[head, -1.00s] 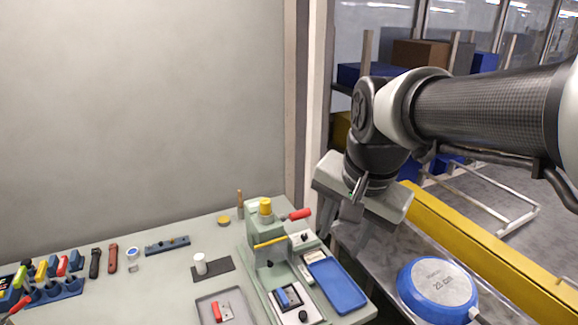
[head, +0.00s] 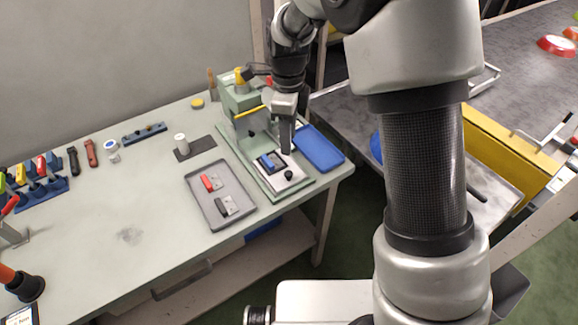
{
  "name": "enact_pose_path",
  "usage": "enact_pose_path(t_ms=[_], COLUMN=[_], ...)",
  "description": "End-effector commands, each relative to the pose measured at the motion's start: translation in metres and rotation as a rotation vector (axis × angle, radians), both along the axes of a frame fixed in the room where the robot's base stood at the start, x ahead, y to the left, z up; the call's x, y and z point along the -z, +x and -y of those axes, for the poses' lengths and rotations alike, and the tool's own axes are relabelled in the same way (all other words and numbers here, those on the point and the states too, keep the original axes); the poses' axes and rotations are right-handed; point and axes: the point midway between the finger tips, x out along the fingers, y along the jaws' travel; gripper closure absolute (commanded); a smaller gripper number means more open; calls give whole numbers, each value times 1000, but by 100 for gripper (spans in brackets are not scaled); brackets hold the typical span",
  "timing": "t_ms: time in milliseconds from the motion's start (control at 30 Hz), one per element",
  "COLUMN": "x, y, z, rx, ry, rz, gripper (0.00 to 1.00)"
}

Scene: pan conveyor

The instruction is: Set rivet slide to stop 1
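The green rivet press (head: 240,104) stands on the bench, with a yellow top and a yellow bar. In front of it, its base carries a pale slide plate (head: 294,184) with a black knob (head: 289,175) near the front end. A dark blue and black holder (head: 268,162) sits on the plate. My gripper (head: 286,150) points down beside the press, over or close to the right side of the slide. It hides part of the press and slide. I see the fingers edge-on and cannot tell their gap or any contact. Stop markings are too small to make out.
A grey tray (head: 196,183) with red and black-handled pieces lies left of the press. A blue tray (head: 319,146) lies to its right. The bench's front left is mostly clear.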

Motion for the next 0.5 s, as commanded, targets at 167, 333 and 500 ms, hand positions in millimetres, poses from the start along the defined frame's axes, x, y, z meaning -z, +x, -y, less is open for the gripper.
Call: enact_pose_path(t_ms=[167, 333, 500], x=[42, 78, 105], y=[-1, -1, -1], z=[1, 1, 1], rx=[0, -1, -2], ry=[-1, -1, -2], rz=[-5, -3, -2], gripper=[62, 62, 62])
